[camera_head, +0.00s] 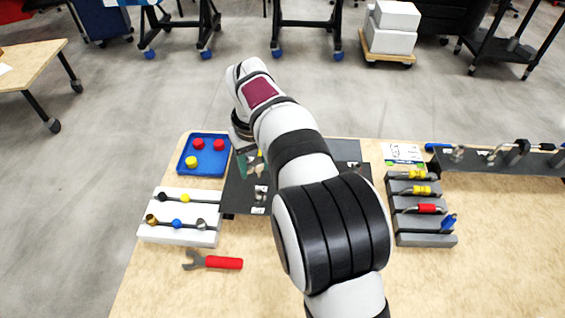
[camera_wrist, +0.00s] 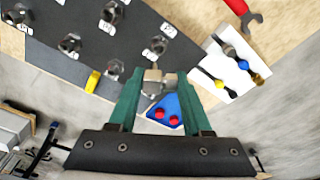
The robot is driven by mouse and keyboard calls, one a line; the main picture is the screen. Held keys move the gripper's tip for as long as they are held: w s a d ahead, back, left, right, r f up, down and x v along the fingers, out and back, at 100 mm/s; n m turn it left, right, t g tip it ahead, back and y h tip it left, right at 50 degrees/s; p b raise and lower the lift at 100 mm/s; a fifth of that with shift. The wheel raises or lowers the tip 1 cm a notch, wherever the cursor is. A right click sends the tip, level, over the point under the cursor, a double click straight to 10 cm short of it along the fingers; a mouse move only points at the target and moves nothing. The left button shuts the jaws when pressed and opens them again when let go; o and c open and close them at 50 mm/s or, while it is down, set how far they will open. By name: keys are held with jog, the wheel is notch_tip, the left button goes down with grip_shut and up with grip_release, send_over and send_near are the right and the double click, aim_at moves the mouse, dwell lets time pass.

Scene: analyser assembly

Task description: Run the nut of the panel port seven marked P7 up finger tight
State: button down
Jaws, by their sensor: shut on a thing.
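My gripper (camera_wrist: 155,78) has two green fingers in the wrist view, shut on a metallic hex nut (camera_wrist: 153,85) at the end of the dark panel (camera_wrist: 62,25). The nut's own label cannot be read from here, so I cannot confirm that it is P7. Several other metal port fittings with small white labels stand on the panel, one of them (camera_wrist: 158,45) just beyond my fingertips. In the head view my arm covers much of the panel (camera_head: 237,193), and the nut cannot be made out there.
A blue tray (camera_head: 181,169) with red and yellow caps lies beside the panel. A white block (camera_head: 165,234) holding capped rods and a red-handled wrench (camera_head: 222,262) are at left. A grey rack (camera_head: 425,240) with coloured parts is at right. A yellow piece (camera_wrist: 93,81) stands on the panel near my gripper.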

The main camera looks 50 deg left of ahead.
send_over(255, 193)
jog(key=shift+d+f, duration=0.2)
jog(key=shift+f, duration=2.6)
jog(key=shift+f, duration=1.15)
jog(key=shift+c, duration=1.3)
grip_release()
notch_tip(255, 193, up, 16)
jog(key=d, duration=0.2)
jog(key=shift+s+f, duration=0.15)
jog(key=shift+s, duration=0.1)
jog(key=shift+d, duration=0.1)
